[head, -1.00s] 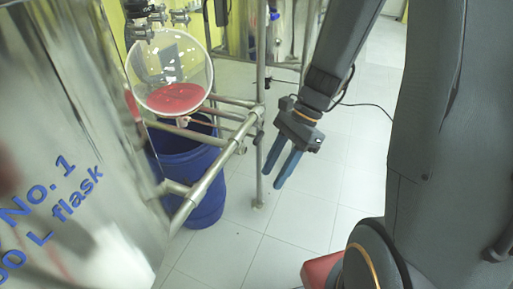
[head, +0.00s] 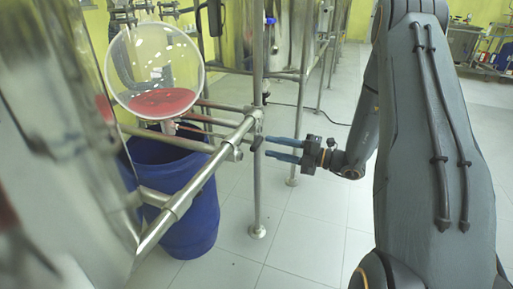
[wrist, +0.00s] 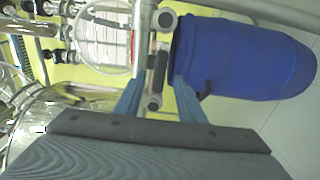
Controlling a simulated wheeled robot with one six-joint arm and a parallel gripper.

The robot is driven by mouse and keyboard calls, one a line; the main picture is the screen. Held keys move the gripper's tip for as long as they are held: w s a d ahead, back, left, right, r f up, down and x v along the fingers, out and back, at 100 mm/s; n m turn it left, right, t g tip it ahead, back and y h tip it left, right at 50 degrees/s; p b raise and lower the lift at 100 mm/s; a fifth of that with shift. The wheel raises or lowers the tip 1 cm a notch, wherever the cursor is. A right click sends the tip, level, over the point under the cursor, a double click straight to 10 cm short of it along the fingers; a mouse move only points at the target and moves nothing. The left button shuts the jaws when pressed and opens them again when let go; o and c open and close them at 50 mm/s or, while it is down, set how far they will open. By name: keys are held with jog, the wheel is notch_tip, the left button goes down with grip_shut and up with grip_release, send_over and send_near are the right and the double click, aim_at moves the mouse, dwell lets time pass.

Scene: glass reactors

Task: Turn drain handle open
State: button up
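The round glass flask (head: 155,70) with red liquid (head: 160,102) hangs in the metal frame at left in the head view. A small drain outlet (head: 169,127) shows under it; I cannot clearly make out its handle. My gripper (head: 268,145) is open, with two blue fingers pointing left toward the frame's upright post. In the wrist view, my gripper (wrist: 158,80) has its fingers apart, with metal frame parts (wrist: 155,75) showing between and beyond them. I cannot tell whether they touch. Nothing is visibly held.
A blue barrel (head: 185,220) stands under the flask and shows in the wrist view (wrist: 240,60). A metal rail (head: 190,190) runs diagonally in front of it. A shiny steel vessel (head: 60,150) fills the left side.

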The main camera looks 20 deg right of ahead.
aim_at(260, 144)
jog(key=x, duration=0.6)
jog(key=shift+w+a, duration=0.1)
jog(key=shift+a, duration=0.1)
grip_shut()
